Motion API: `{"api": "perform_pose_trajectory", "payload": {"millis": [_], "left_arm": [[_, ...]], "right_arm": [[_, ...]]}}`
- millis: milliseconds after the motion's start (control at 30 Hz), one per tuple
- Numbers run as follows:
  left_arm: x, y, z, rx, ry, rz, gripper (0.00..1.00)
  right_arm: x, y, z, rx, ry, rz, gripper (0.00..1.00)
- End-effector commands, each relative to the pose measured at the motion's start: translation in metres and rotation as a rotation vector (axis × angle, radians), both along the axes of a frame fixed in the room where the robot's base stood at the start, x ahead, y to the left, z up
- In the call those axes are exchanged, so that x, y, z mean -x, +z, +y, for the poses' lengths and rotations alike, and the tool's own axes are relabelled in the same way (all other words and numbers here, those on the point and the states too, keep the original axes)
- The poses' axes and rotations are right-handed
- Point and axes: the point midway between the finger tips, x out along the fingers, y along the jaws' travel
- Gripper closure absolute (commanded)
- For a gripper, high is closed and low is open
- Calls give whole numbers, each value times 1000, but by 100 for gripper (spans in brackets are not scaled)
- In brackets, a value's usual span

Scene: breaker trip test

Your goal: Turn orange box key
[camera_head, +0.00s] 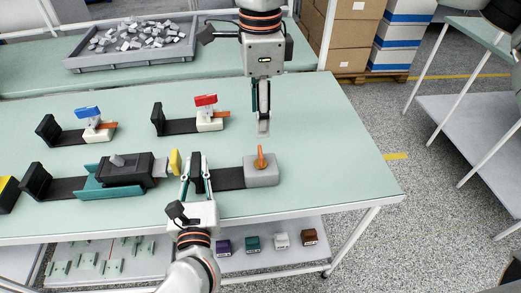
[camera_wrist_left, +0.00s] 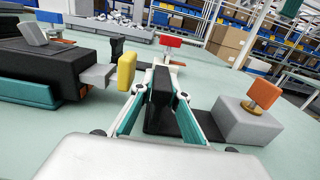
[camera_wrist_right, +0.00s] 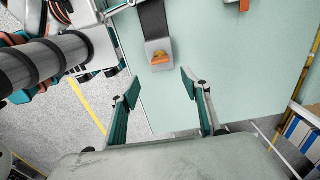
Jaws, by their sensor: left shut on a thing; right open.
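The orange key (camera_head: 261,157) stands upright on a grey box (camera_head: 262,174) at the right end of a black strip (camera_head: 230,178). The key also shows in the left wrist view (camera_wrist_left: 265,93) and from above in the right wrist view (camera_wrist_right: 159,58). My left gripper (camera_head: 194,168) is shut on the black block (camera_wrist_left: 160,92) at the strip's left end, with one finger on each side. My right gripper (camera_head: 263,122) points down behind the grey box, apart from the key. In the right wrist view its fingers (camera_wrist_right: 160,87) are spread and empty.
A black device (camera_head: 125,170) in a teal holder, with a yellow plate (camera_head: 174,162), stands left of my left gripper. Red (camera_head: 206,100) and blue (camera_head: 87,112) handled units sit farther back. A grey tray (camera_head: 75,64) of small parts is behind. The table's right side is clear.

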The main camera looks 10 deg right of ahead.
Motion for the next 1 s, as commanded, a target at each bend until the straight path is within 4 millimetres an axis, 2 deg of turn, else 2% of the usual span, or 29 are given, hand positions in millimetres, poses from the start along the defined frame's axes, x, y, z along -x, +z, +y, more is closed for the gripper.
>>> {"api": "perform_pose_trajectory", "payload": {"millis": [167, 600, 800, 1000], "left_arm": [[0, 0, 0, 0, 0, -1, 100], [0, 1, 0, 0, 0, -1, 100], [0, 1, 0, 0, 0, -1, 100], [0, 1, 0, 0, -1, -1, 100]], "right_arm": [[0, -18, -2, 7, -4, 1, 53], [0, -97, -1, 3, -2, 2, 53], [0, -115, -1, 4, -2, 0, 53], [0, -119, -1, 3, -1, -1, 53]]}}
